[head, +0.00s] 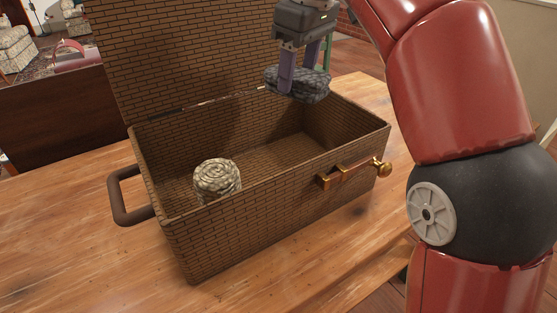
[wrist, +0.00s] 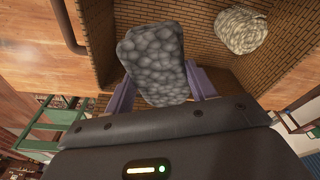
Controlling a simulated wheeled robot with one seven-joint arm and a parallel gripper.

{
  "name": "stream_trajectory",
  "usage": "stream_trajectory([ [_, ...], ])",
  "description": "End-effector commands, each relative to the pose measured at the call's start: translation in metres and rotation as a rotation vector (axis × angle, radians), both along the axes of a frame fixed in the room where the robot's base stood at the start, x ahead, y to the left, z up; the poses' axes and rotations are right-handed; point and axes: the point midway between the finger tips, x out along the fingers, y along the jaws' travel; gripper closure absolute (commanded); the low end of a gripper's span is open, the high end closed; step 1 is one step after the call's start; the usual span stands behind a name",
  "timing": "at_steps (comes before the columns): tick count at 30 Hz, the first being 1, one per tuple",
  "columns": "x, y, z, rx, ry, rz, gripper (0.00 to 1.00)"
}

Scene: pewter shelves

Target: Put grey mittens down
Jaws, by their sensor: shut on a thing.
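The grey mittens (head: 312,84) are a folded, knobbly grey bundle held between the fingers of my gripper (head: 304,76). In the head view they hang above the back right part of an open wicker basket (head: 262,213), clear of its rim. The wrist view also shows the grey mittens (wrist: 154,62) between the two purple fingers of my gripper (wrist: 158,88), with the basket's woven inside (wrist: 200,62) beyond. My gripper is shut on the mittens.
A rolled cream knitted bundle (head: 217,177) sits inside the basket at the left; the right part of the basket floor is bare. The basket's lid (head: 185,50) stands open behind. A dark side handle (head: 128,200) and brass clasp (head: 350,174) stick out. The wooden table (head: 90,245) surrounds it.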

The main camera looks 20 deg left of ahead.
Motion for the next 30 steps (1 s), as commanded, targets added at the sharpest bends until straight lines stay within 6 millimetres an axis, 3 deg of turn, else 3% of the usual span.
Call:
stream_trajectory([
  [1, -0.001, 0.000, -0.022, -0.002, 0.003, 0.000, 0.67],
  [3, -0.001, -0.001, -0.042, -0.002, 0.002, -0.001, 0.67],
  [12, -0.001, -0.001, -0.115, -0.001, 0.002, 0.000, 0.67],
  [26, -0.001, -0.001, -0.168, 0.000, 0.002, -0.001, 0.67],
  [30, -0.001, 0.000, -0.174, 0.000, 0.001, -0.001, 0.67],
])
